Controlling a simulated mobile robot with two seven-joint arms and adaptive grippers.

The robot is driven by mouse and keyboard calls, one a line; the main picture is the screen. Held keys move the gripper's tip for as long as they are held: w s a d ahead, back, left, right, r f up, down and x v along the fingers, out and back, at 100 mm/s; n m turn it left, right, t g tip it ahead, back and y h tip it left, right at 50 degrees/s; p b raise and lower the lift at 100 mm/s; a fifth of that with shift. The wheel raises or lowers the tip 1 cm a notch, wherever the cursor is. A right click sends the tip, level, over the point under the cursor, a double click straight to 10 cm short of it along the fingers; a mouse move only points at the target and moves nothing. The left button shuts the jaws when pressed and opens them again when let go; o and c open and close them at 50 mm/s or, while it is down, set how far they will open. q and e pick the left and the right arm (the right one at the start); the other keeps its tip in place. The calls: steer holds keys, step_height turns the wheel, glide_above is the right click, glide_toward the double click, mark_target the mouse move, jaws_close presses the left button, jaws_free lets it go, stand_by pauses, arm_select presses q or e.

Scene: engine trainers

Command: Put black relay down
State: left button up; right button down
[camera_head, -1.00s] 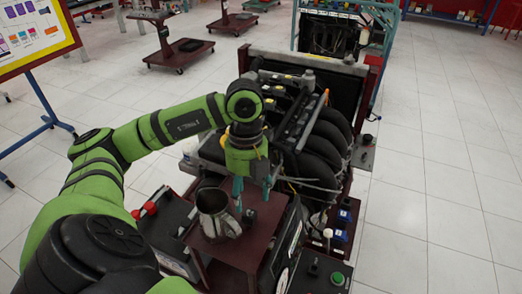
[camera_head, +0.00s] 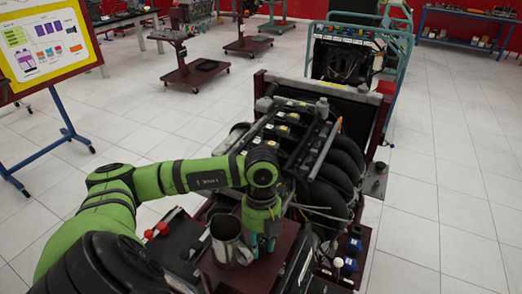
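My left gripper (camera_head: 262,244) points down over the dark red tabletop (camera_head: 232,273) of a cart, just right of a metal jug (camera_head: 228,243). Its two teal fingertips are close to the tabletop with a small gap between them. A small dark patch shows between the fingertips. It may be the black relay, but it is too small and too covered to be sure, and I cannot tell whether the fingers grip it. My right gripper is not in view.
An engine trainer (camera_head: 332,187) stands directly behind and right of the tabletop. A red-handled part (camera_head: 156,231) lies left of the jug. A board on a blue stand (camera_head: 63,122) is at the left. Open tiled floor lies to the right.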

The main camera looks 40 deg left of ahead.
arm_select(q)
steer(key=shift+c, duration=0.4)
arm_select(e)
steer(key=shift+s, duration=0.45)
arm_select(q)
steer(key=shift+r, duration=0.15)
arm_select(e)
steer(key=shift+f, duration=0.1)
